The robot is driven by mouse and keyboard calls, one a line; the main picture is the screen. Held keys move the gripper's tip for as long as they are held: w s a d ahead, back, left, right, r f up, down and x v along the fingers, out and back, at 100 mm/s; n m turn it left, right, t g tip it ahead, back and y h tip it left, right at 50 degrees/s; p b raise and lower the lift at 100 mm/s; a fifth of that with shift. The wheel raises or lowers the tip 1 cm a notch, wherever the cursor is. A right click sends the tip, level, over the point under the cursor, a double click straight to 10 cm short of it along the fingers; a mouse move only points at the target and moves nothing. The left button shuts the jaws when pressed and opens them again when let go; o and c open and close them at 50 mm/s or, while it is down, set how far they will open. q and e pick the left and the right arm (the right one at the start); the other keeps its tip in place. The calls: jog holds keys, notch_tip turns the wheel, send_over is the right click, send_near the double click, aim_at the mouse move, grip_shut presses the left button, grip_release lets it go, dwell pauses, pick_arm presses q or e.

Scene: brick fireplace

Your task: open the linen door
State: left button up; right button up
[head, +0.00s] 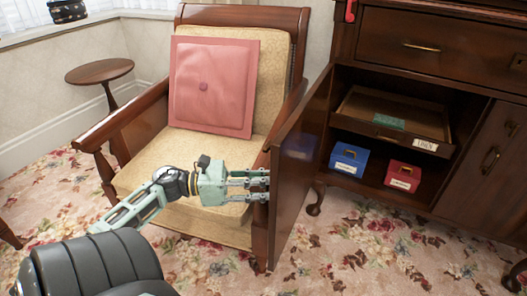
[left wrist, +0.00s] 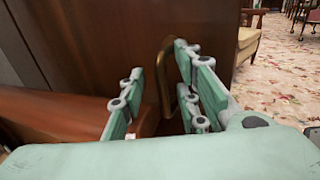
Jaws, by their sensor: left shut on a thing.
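The dark wooden cabinet door (head: 298,175) stands swung wide open on the left side of the cabinet, its edge by the armchair. My left gripper (head: 262,186) is at the door's outer face, in front of the chair's arm. In the left wrist view the gripper's fingers (left wrist: 163,85) are on either side of the brass handle (left wrist: 165,75) and shut on it, with the door panel (left wrist: 95,40) behind. In the open compartment, a pull-out tray (head: 385,118) carries a white label that seems to read "LINEN". My right gripper is not in view.
A blue box (head: 348,158) and a red box (head: 402,175) sit below the tray. The armchair (head: 150,177) with a pink cushion (head: 212,85) stands close behind the door. A closed door (head: 487,155) is at right. Flowered carpet is free in front.

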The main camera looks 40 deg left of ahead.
pick_arm(q)
jog(key=shift+w+a+r, duration=0.15)
jog(key=shift+a+r, duration=0.1)
jog(key=v, duration=1.2)
jog(key=shift+d+f, duration=0.2)
jog(key=shift+f, duration=0.05)
